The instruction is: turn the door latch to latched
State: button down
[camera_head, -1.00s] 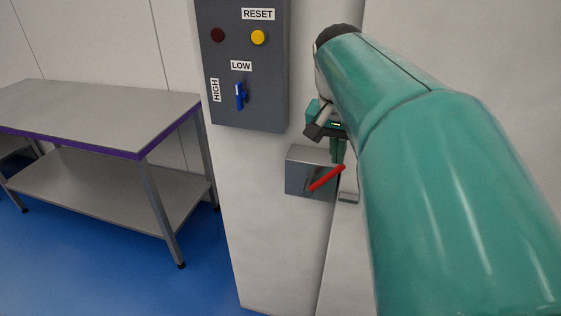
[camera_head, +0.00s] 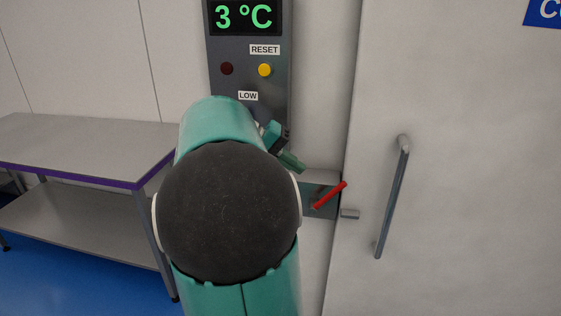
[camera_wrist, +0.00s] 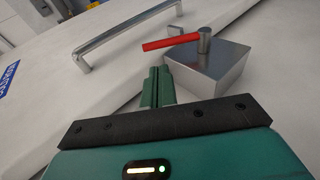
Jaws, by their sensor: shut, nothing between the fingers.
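The door latch is a red lever (camera_head: 330,195) on a grey metal box (camera_head: 316,211) fixed to the wall beside the door's edge. In the head view the lever slants up to the right, its upper end near the door edge above a small metal catch (camera_head: 349,213). In the wrist view the red lever (camera_wrist: 170,43) extends left from a round pivot on the box (camera_wrist: 212,65). My gripper (camera_wrist: 158,72) is shut and empty, its fingertips just short of the lever and box. In the head view my gripper (camera_head: 292,162) is partly hidden behind my arm, above and left of the lever.
A pale door (camera_head: 455,180) with a vertical bar handle (camera_head: 392,198) fills the right. A grey control panel (camera_head: 280,85) with a 3 °C display and buttons is above the latch. A steel table (camera_head: 80,150) stands left. Blue floor shows lower left.

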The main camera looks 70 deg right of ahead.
aim_at(337, 190)
jog(key=x, duration=0.9)
jog(key=shift+s+f, duration=0.1)
jog(key=shift+s+t, duration=0.1)
jog(key=shift+t, duration=0.2)
jog(key=shift+s+d+f+t, duration=0.15)
jog(key=shift+s+t, duration=0.35)
jog(key=shift+s, duration=0.05)
jog(key=shift+s+d+f+m+t+y, duration=0.15)
jog(key=shift+s+f+t+y, duration=0.1)
jog(key=shift+s+t, duration=0.25)
jog(key=shift+s+d+f+m+t+y, duration=0.1)
jog(key=shift+s+f+m+t+y, duration=0.1)
jog(key=shift+s+t, duration=0.3)
jog(key=s+f+t, duration=0.1)
jog(key=t, duration=0.1)
jog(key=s+f+t+y, duration=0.1)
jog(key=shift+d+t, duration=0.15)
jog(key=shift+t, duration=0.25)
jog(key=shift+s+d+f, duration=0.1)
jog(key=shift+s+f, duration=0.15)
jog(key=shift+f, duration=0.3)
jog(key=shift+s+f, duration=0.25)
jog(key=shift+f, duration=0.4)
